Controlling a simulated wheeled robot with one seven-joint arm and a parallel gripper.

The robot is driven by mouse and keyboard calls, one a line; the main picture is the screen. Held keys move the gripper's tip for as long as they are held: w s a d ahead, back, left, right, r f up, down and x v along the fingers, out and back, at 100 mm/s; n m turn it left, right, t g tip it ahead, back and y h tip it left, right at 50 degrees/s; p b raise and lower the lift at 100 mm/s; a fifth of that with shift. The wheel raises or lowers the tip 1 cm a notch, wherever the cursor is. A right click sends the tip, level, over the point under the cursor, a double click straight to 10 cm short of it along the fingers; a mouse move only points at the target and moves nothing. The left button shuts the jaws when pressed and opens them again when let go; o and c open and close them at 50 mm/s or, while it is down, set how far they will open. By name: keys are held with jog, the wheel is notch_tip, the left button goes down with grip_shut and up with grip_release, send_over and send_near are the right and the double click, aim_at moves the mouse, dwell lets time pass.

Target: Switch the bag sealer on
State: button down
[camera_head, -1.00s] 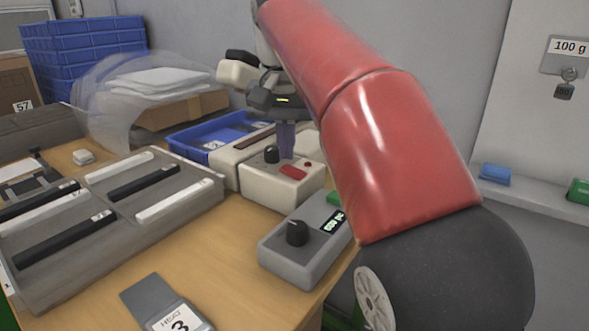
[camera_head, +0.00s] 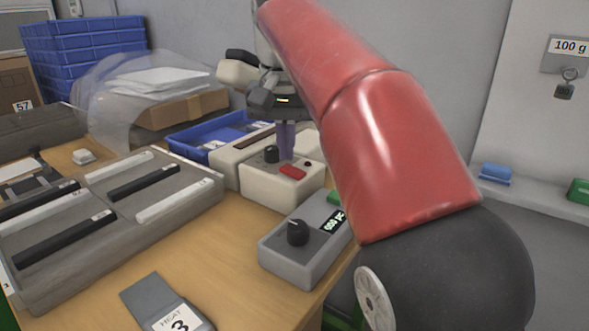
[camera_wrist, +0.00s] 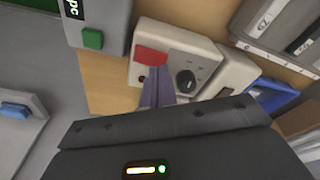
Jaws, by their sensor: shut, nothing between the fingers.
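The bag sealer is a cream unit with a control box (camera_head: 270,190) on the table. It has a black knob (camera_head: 271,154), a red switch (camera_head: 292,172) and a small dark red lamp (camera_head: 308,163). The wrist view shows the red switch (camera_wrist: 152,56), the knob (camera_wrist: 186,81) and the lamp (camera_wrist: 143,78). My gripper (camera_head: 286,157) is shut and empty, its purple fingers pointing down over the control box just behind the red switch. In the wrist view the fingertips (camera_wrist: 158,76) appear close to the switch's edge; I cannot tell whether they touch.
A grey box (camera_head: 280,258) with a knob and display stands in front of the sealer. A grey tray (camera_head: 120,256) of black and white bars lies left. Behind are a blue tray (camera_head: 185,151) and a clear bag (camera_head: 105,95).

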aim_at(287, 168)
jog(key=shift+f+b, duration=0.6)
jog(key=shift+f, duration=0.3)
jog(key=shift+r, duration=0.15)
notch_tip(287, 168, up, 5)
jog(key=p, duration=0.5)
jog(key=shift+f, duration=0.2)
jog(key=shift+r, duration=1.1)
